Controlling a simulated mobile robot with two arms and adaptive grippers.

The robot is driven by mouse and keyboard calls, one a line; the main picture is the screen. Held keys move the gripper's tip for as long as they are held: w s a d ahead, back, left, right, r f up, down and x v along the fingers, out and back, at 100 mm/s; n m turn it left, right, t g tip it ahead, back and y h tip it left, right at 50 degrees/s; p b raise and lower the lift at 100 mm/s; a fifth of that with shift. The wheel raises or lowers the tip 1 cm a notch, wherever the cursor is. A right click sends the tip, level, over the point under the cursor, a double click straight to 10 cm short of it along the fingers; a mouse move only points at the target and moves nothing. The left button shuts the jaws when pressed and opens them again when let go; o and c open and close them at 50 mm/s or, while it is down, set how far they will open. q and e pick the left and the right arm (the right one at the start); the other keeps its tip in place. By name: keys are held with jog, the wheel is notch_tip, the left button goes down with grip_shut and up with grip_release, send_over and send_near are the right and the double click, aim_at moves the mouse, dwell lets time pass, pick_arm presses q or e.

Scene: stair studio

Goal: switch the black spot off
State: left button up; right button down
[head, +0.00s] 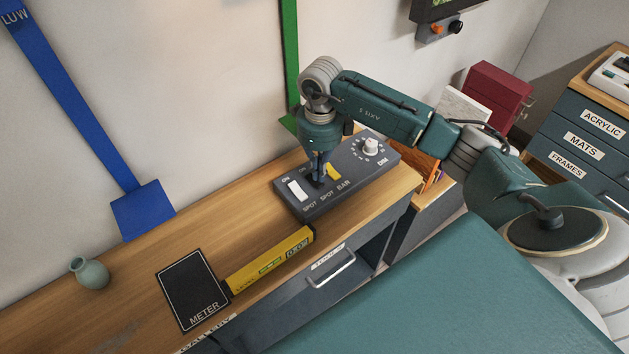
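A dark control box (362,185) lies on the wooden counter, with a white switch (297,190), a yellow switch (334,172) and a white dial (371,146) marked DIM. The labels SPOT, SPOT and BAR run along its front. The black spot switch sits between the white and yellow ones and is mostly hidden by my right gripper (319,177). That gripper points down with its fingers close together, and its tips are at the black switch. I cannot tell whether they touch it or which way the switch is tipped. My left gripper is out of view.
On the counter (140,290) are a yellow level (270,260), a black METER mat (192,290) and a small grey-green vase (90,272). Blue (143,208) and green (290,60) strips hang on the wall behind. A drawer handle (330,270) juts from the counter's front.

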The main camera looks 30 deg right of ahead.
aim_at(318, 184)
jog(key=shift+f+b, duration=1.05)
jog(key=shift+f, duration=0.25)
dwell(0.7)
jog(key=shift+r, duration=0.1)
jog(key=shift+r+p, duration=2.2)
jog(key=shift+r, duration=1.3)
jog(key=shift+a+f, duration=0.1)
